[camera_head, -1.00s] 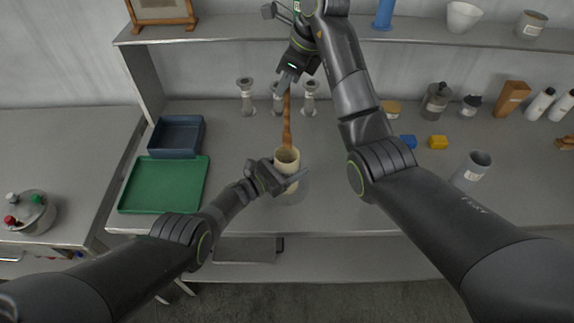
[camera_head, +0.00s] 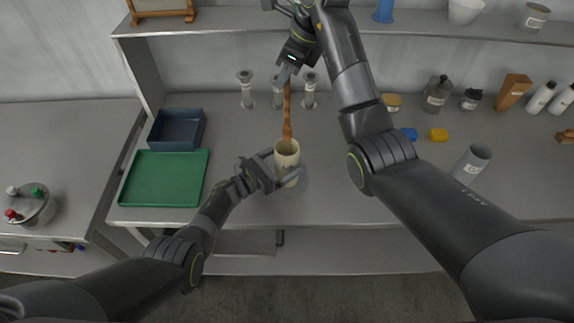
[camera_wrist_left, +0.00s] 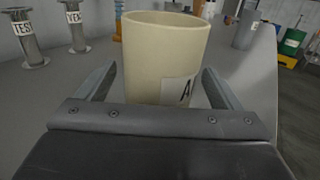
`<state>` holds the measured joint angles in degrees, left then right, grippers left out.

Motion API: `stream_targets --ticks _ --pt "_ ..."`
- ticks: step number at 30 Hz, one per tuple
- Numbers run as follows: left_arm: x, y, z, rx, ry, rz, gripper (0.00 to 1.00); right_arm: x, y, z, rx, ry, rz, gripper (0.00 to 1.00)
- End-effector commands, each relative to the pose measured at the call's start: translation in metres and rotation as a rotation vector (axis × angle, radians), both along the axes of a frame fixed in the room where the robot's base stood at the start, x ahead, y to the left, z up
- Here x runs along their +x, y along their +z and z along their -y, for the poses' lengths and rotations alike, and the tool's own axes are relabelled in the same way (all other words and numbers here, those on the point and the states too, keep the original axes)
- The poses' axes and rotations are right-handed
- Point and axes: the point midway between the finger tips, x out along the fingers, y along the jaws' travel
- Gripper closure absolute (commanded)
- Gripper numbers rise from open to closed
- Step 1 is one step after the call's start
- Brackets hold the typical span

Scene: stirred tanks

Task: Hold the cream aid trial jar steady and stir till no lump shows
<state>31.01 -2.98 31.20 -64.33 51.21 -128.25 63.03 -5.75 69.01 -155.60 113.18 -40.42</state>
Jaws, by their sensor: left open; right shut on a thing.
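The cream jar (camera_head: 287,160) stands near the front of the bench; in the left wrist view the jar (camera_wrist_left: 165,55) is upright and bears a white label with an "A". My left gripper (camera_head: 279,173) is open, its fingers on either side of the jar's lower part, with a gap visible beside it. My right gripper (camera_head: 287,77) is shut on the top of a brown wooden stirrer (camera_head: 287,112), which slants down into the jar's mouth. The jar's contents are hidden, so I cannot tell whether lumps show.
A green tray (camera_head: 165,178) and a dark blue bin (camera_head: 177,129) lie to the left. Grey stands (camera_head: 246,90) are behind the jar. A shelf (camera_head: 220,27) runs above.

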Motion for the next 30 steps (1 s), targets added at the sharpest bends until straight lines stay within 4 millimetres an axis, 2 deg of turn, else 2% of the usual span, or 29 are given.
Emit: stream_targets --ticks 18,30 --pt "-0.048 -0.001 -0.065 0.004 0.003 0.0 0.13 0.0 0.0 0.0 0.0 0.0 0.0 1.0" --pt "-0.055 0.0 -0.075 -0.001 0.007 -0.004 0.13 0.0 0.0 0.0 0.0 0.0 0.0 1.0"
